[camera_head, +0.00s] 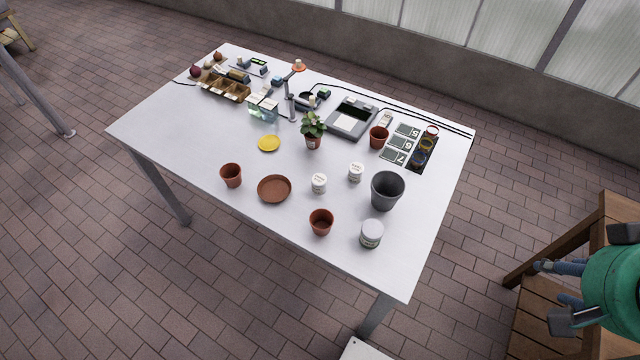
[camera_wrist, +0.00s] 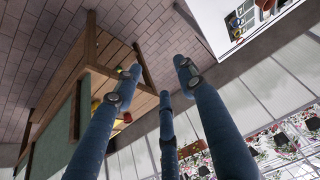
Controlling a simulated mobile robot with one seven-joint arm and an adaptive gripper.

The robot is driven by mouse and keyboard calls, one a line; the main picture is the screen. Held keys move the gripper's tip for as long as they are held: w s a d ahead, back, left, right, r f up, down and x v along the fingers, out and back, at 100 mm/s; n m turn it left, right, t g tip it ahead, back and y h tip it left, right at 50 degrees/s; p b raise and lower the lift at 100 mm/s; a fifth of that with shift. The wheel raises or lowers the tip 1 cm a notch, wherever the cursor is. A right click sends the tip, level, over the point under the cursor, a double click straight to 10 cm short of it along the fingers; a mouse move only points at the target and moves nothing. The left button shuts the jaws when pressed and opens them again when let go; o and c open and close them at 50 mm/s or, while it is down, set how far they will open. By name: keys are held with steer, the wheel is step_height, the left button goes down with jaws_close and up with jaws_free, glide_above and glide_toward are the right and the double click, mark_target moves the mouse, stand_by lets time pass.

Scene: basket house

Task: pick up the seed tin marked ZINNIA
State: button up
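Three white lidded tins stand on the grey-white table (camera_head: 200,130): one near the middle (camera_head: 319,183), one just right of it (camera_head: 356,172), and a larger one near the front right edge (camera_head: 371,233). Their labels are too small to read, so I cannot tell which is marked ZINNIA. My gripper (camera_head: 558,292) is at the right edge of the head view, off the table, well apart from the tins. In the wrist view its blue fingers (camera_wrist: 160,80) are spread with nothing between them. No tin is identifiable in the wrist view.
Terracotta pots (camera_head: 231,175) (camera_head: 321,222) (camera_head: 379,137), a brown saucer (camera_head: 274,188), a dark grey pot (camera_head: 387,190) and a potted plant (camera_head: 312,130) stand around the tins. A scale (camera_head: 351,118) is behind. A wooden bench (camera_head: 540,315) is near my gripper. The table's left front is clear.

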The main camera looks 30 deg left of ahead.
steer(key=o, duration=0.5)
steer(key=w+a+r+n+g+y+p, duration=0.1)
steer(key=w+a+r+g+p, duration=0.1)
steer(key=w+a, duration=0.9)
steer(key=w+a+f+n+g+p, duration=0.1)
steer(key=w+a+f, duration=0.1)
steer(key=w+a, duration=0.4)
steer(key=w+a+f+n+p, duration=0.1)
steer(key=w+a+f, duration=0.2)
steer(key=a, duration=0.5)
steer(key=a+f+g+p, duration=0.1)
steer(key=a+f, duration=0.5)
steer(key=a, duration=0.3)
steer(key=a+f+n, duration=0.1)
steer(key=a+f, duration=0.6)
steer(key=a, duration=0.3)
steer(key=s+a+f+g+p, duration=0.1)
steer(key=a+f, duration=0.6)
steer(key=a, duration=0.2)
steer(key=shift+s+a+n+g+h+p, duration=0.1)
steer(key=shift+a+n+g+h+p, duration=0.1)
steer(key=shift+n+g+h+p, duration=0.15)
